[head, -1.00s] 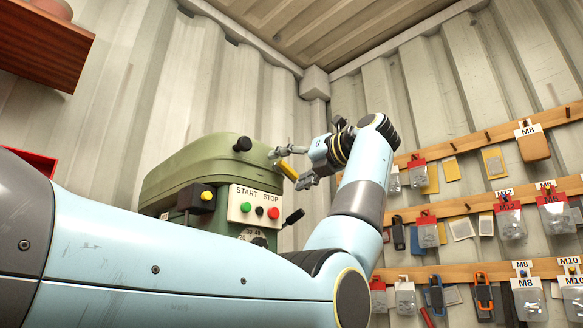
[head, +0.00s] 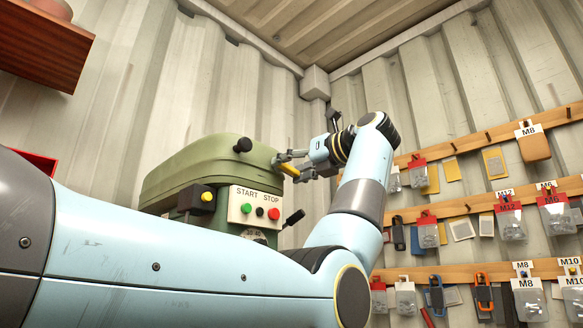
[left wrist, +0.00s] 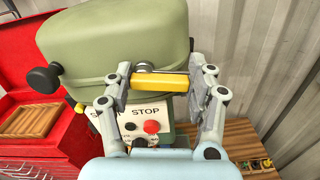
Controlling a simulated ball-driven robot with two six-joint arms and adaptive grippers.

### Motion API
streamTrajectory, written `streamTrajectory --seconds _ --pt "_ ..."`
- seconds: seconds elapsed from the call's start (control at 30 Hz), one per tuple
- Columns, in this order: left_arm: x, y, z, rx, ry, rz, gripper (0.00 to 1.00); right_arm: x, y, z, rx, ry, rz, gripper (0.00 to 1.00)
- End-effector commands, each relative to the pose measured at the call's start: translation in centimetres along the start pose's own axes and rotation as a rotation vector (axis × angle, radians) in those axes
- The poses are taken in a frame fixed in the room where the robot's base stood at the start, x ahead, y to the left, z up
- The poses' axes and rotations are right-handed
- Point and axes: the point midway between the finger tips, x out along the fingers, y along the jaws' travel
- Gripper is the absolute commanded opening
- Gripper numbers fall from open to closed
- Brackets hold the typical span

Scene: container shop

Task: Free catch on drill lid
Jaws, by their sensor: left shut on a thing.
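The drill's green lid (head: 200,168) is down on the drill head. The yellow catch (head: 289,169) is at the lid's right end. In the left wrist view the catch (left wrist: 160,81) is a yellow bar with a metal rod above it. My left gripper (head: 291,163) has its fingers around the catch, shut on it. In the left wrist view the fingers of this gripper (left wrist: 160,88) stand at either end of the yellow bar. A black knob (head: 242,145) sticks out of the lid. My right gripper is in neither view.
A panel with START and STOP buttons (head: 255,205) lies below the lid. Wooden rails (head: 470,212) with hanging bags and tools line the wall at right. A red tool cabinet (left wrist: 35,135) stands left in the left wrist view.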

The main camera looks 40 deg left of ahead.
Motion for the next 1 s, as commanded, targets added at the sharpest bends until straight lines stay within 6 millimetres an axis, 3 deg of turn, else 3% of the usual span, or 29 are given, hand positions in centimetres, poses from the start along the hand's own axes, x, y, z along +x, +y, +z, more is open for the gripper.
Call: streamTrajectory --seconds 0.07,0.1,0.3,0.67,1.0 --pt "0.0 0.0 0.0 -0.002 0.0 -0.001 0.24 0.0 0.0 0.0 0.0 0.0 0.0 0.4" --pt "0.0 0.0 0.0 -0.002 0.0 -0.001 0.57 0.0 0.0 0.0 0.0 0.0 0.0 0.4" --pt "0.0 0.0 0.0 -0.001 0.0 -0.001 0.81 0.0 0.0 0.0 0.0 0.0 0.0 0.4" --pt "-0.9 -0.1 0.0 0.0 0.0 -0.003 0.81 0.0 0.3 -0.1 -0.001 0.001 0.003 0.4" --pt "-7.9 -0.1 0.0 0.0 0.0 -0.005 0.81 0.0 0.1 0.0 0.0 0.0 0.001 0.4"
